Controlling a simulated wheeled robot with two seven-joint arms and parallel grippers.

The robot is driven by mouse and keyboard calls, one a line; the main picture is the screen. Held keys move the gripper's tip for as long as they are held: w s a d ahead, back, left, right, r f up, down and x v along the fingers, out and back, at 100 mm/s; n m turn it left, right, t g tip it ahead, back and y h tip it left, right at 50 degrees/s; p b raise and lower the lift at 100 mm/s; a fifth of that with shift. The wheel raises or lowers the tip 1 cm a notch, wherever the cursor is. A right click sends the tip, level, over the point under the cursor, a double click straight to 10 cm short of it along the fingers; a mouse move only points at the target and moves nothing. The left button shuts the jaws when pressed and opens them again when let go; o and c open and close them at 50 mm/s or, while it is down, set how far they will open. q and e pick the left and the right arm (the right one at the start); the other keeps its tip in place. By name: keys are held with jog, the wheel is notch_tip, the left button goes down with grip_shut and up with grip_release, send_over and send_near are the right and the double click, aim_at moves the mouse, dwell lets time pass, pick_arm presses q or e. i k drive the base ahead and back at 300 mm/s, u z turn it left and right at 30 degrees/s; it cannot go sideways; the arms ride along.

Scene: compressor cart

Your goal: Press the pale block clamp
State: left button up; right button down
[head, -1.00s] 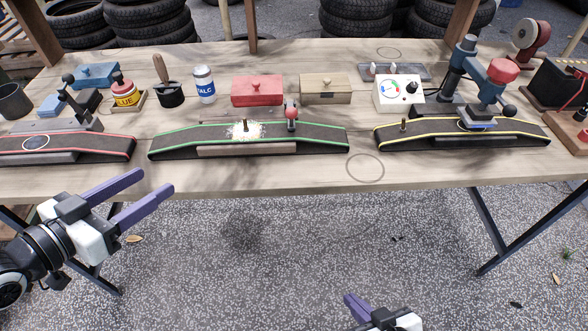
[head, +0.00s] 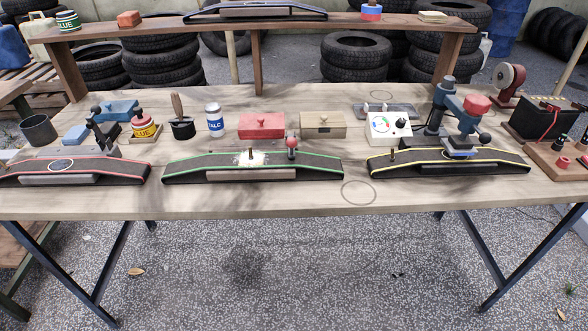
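A blue clamp or press (head: 441,98) with a red knob (head: 477,103) stands at the right of the bench. Its foot, a pale grey-blue block (head: 458,147), sits over the yellow-edged dark strip (head: 400,160); I cannot tell whether it touches the strip. A second, dark lever device (head: 102,132) with black knobs stands behind the red-edged strip (head: 120,168) at the left. No label shows which one is the pale block clamp. Neither of my grippers is in view.
The wooden bench (head: 260,203) also holds a green-edged strip (head: 320,168) with white powder, a white gauge box (head: 388,127), a red box (head: 262,125), a tan box (head: 322,125) and a talc can (head: 214,120). A shelf (head: 280,29) spans behind. The bench's front edge is clear.

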aim_at(292, 141)
jog(key=k, duration=1.35)
jog(key=u, duration=0.6)
jog(key=i, duration=1.7)
jog(key=z, duration=0.75)
